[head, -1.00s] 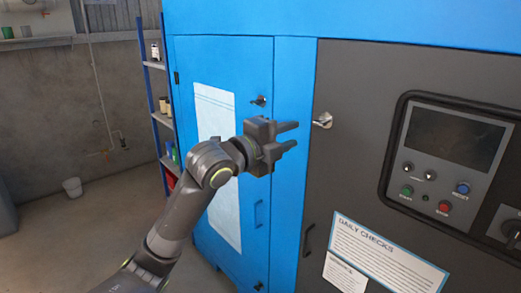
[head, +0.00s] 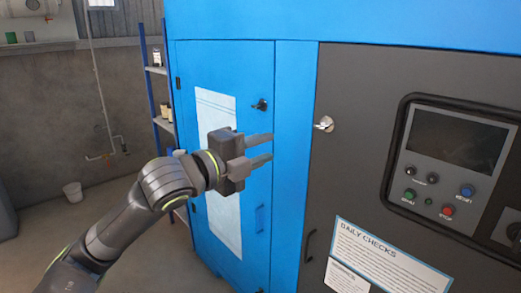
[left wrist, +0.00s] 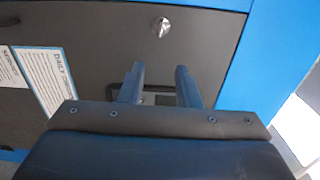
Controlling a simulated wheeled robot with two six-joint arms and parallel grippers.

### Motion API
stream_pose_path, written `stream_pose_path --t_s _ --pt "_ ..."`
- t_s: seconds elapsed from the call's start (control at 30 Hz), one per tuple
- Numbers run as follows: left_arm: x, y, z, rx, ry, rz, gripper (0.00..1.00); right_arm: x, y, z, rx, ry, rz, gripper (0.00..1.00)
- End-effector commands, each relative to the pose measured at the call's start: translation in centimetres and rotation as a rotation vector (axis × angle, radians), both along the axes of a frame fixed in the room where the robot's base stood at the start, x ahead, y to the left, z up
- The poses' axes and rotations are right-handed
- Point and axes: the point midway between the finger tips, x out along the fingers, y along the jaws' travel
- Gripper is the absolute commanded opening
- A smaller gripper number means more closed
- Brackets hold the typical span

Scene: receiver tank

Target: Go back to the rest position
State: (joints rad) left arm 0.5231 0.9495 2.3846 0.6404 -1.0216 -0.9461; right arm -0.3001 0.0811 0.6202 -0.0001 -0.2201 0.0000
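My left gripper (head: 272,149) is in front of the blue cabinet door (head: 256,180), its two fingers apart with nothing between them. It points right, toward the dark panel door (head: 330,190), and touches nothing that I can see. In the left wrist view the fingers (left wrist: 159,85) also stand apart and empty, with the dark door (left wrist: 110,40) and its silver key lock (left wrist: 162,27) beyond. The lock (head: 324,124) shows in the head view to the right of the fingers. My right gripper is in neither view.
A control panel with a dark screen (head: 455,139) and several buttons is on the right. A daily checks sheet (head: 390,258) is below it.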

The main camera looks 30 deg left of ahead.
Motion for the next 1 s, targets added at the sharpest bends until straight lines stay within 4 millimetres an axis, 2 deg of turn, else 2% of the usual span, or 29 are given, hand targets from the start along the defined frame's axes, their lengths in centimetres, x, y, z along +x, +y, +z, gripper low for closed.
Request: stream_pose_path --t_s 0.37,0.47,0.53,0.57,0.67,0.77,0.8,0.87,0.9,0.97,1.0 --pt "0.2 0.2 -0.2 -0.009 0.005 0.005 0.3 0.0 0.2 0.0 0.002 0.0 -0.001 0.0" --pt "1.6 1.2 -1.3 -0.064 0.041 0.032 0.3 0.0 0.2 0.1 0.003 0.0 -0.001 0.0" --pt "3.5 2.8 -3.2 -0.139 0.089 0.073 0.3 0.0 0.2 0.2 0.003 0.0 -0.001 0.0" --pt "4.4 3.7 -4.4 -0.178 0.115 0.096 0.3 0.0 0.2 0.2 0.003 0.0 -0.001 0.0" --pt "7.5 7.0 -9.7 -0.329 0.215 0.192 0.3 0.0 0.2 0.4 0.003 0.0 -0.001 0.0" --pt "9.6 10.4 -16.5 -0.469 0.314 0.301 0.3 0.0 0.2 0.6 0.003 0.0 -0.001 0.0" --pt "10.0 11.6 -19.2 -0.519 0.351 0.343 0.3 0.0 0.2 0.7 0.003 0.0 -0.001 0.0" --pt "10.3 13.2 -23.6 -0.585 0.405 0.408 0.3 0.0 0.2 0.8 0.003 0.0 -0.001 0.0" --pt "10.2 14.1 -26.5 -0.627 0.438 0.45 0.3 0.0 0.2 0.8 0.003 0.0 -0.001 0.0" --pt "9.7 15.4 -31.0 -0.683 0.489 0.514 0.3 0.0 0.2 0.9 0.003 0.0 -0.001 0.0" --pt "9.1 16.1 -33.9 -0.716 0.521 0.555 0.3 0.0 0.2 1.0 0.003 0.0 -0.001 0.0"
